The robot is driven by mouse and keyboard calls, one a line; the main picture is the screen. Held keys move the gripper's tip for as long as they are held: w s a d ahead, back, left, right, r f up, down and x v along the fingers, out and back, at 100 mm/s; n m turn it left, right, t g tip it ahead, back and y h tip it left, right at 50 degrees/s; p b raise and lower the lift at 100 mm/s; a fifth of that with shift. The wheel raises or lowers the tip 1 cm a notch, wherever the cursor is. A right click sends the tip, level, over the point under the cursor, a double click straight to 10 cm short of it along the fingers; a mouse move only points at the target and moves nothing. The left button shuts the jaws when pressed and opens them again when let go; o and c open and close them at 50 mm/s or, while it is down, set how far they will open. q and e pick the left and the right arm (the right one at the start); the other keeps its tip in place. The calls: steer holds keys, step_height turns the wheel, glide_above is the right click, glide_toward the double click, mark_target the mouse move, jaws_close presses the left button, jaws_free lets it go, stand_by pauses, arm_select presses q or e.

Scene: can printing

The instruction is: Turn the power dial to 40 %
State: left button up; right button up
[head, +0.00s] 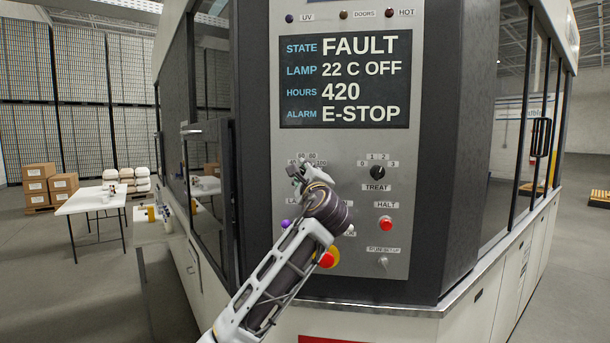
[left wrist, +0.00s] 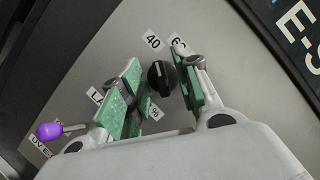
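The power dial (left wrist: 162,78) is a round black knob on the grey panel, below the 40 label (left wrist: 152,41) in the left wrist view. A light pointer mark seems to be on its upper part, but its exact setting is too small to tell. My left gripper (left wrist: 158,72) is open, with one green-padded finger on each side of the dial; a gap shows beside the knob. In the head view my left gripper (head: 298,174) covers the dial, and only the number labels above it show. My right gripper is in neither view.
The display (head: 345,80) reads FAULT, lamp 22 C OFF, alarm E-STOP. The TREAT knob (head: 377,172) and red HALT button (head: 385,223) are right of my gripper. A red emergency button (head: 328,258) and a purple knob (left wrist: 62,129) are close to my arm.

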arm_select(q)
steer(key=shift+s, duration=0.1)
steer(key=v, duration=1.1)
steer(key=shift+s, duration=0.3)
steer(key=shift+d+f, duration=0.1)
steer(key=shift+f, duration=0.1)
